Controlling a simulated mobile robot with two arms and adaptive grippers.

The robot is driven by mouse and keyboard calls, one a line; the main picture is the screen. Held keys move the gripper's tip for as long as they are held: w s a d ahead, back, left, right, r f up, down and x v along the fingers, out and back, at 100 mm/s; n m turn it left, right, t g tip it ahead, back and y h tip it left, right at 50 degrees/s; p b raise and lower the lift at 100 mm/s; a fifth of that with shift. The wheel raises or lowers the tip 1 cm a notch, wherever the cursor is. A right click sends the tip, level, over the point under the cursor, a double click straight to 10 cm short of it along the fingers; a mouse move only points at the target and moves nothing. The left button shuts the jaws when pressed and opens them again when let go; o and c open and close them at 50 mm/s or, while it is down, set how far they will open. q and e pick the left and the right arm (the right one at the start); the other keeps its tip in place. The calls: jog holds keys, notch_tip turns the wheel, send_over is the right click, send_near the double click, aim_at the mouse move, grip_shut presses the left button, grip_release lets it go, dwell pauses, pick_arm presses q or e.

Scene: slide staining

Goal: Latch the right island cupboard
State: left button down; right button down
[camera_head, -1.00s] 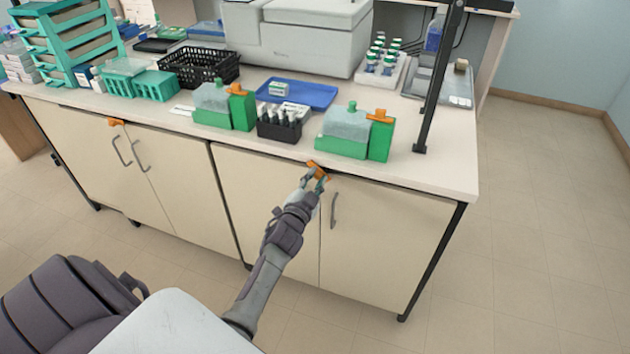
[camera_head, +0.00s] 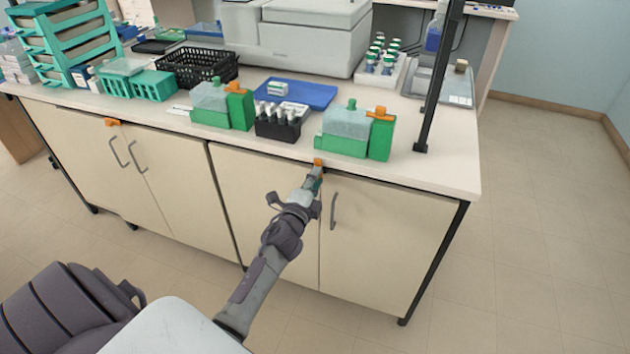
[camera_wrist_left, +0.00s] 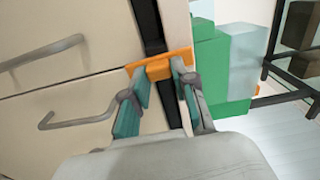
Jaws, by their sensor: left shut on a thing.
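The right island cupboard has two cream doors, the left one (camera_head: 250,190) and the right one (camera_head: 385,240), and both look closed. An orange latch (camera_head: 318,162) sits at the top of the seam between them, under the counter edge. My left gripper (camera_head: 316,176) is shut on this latch. In the left wrist view the latch (camera_wrist_left: 160,67) lies between the two teal fingertips (camera_wrist_left: 162,80) and spans the dark strip under the counter. The right door's handle (camera_head: 333,210) shows; my gripper and wrist partly cover the left door's edge. My right gripper is not in view.
The left cupboard has its own orange latch (camera_head: 111,121). On the counter edge above stand green-based containers (camera_head: 345,135) and a black rack of bottles (camera_head: 278,125). A black post (camera_head: 432,100) rises at the right. The floor at right is clear.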

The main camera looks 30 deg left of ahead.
pick_arm(q)
jog(key=shift+m, duration=0.4)
jog(key=shift+f, duration=0.1)
jog(key=c, duration=0.9)
grip_release()
jog(key=shift+s, duration=0.1)
jog(key=v, duration=1.2)
